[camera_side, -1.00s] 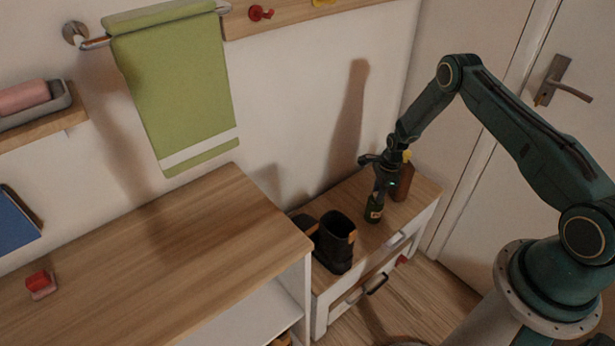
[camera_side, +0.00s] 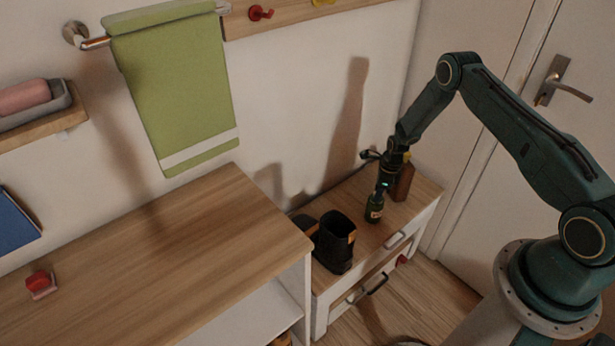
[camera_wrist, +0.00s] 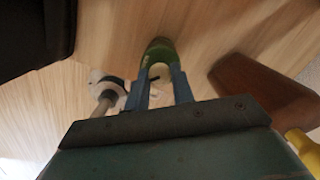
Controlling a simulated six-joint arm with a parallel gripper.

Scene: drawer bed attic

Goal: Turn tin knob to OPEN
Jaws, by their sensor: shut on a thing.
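A small green tin (camera_side: 374,210) with a pale label stands on the low wooden drawer unit. It also shows in the wrist view (camera_wrist: 158,48), with a pale round knob (camera_wrist: 159,72) bearing a dark mark between the fingers. My gripper (camera_side: 379,193) is above the tin, pointing down. In the wrist view its two fingers (camera_wrist: 161,78) are shut on the knob, one on each side. The knob is hidden by my gripper in the side view. I cannot read any OPEN mark.
A brown bottle (camera_side: 403,183) with a yellow cap stands close behind the tin. Dark boots (camera_side: 335,245) stand to its left. The drawer unit's front has handles (camera_side: 395,240). A taller wooden-topped cabinet (camera_side: 180,245) is at left.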

